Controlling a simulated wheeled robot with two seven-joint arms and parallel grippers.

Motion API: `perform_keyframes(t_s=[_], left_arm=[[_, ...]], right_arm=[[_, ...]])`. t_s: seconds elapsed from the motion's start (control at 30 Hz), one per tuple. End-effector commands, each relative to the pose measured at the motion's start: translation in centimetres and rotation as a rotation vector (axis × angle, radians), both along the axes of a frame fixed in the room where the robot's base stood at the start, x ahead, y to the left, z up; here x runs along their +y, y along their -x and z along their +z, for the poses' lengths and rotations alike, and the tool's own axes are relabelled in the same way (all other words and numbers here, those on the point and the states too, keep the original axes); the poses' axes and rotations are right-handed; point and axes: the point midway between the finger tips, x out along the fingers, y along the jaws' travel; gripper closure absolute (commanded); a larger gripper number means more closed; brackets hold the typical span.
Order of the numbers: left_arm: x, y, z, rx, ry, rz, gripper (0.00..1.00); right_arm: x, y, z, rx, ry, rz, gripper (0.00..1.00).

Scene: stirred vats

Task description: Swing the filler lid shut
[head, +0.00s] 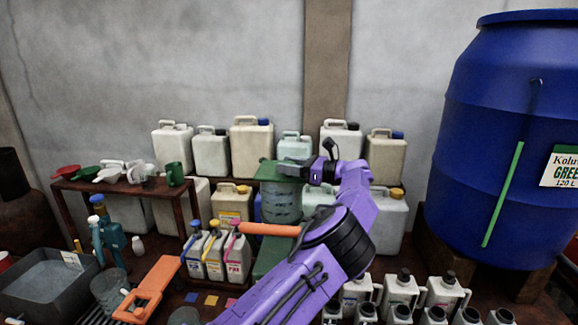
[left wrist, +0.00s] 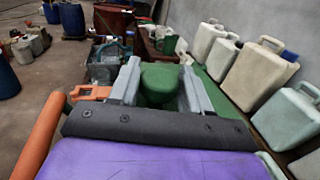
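A green-topped vessel with a grey-green body (head: 281,203) stands in the middle of the head view, partly hidden by my arm. Its green top (head: 268,171) is at the tip of my left gripper (head: 312,171). In the left wrist view, my left gripper (left wrist: 159,82) has its two grey fingers spread apart. A rounded green part (left wrist: 159,86), which looks like the filler lid, shows between and beyond the fingers. I cannot tell whether the fingers touch it, or how far the lid is open. My right gripper is in neither view.
White jerrycans (head: 251,136) line the wall behind. Small labelled bottles (head: 238,258) stand at front left, by an orange tool (head: 153,288) and a grey tub (head: 45,283). Several white bottles (head: 400,291) stand at front right. A large blue barrel (head: 490,130) fills the right.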

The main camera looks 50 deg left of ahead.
Motion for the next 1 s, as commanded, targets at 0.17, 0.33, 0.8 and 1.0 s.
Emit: perform_keyframes(t_s=[0.17, 0.33, 0.8, 1.0], left_arm=[[0.0, 0.0, 0.1, -0.001, 0.0, -0.001, 0.33], [-0.1, -0.1, 0.0, -0.001, 0.0, -0.001, 0.33], [-7.4, -4.5, 0.1, 0.0, 0.001, 0.0, 0.33], [-8.7, -5.1, 0.0, -0.001, 0.001, 0.001, 0.33]], right_arm=[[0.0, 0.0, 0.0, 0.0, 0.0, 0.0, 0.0], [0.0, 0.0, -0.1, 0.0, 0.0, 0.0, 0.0], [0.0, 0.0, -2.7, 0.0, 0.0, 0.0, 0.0], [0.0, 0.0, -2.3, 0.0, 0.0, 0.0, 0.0]])
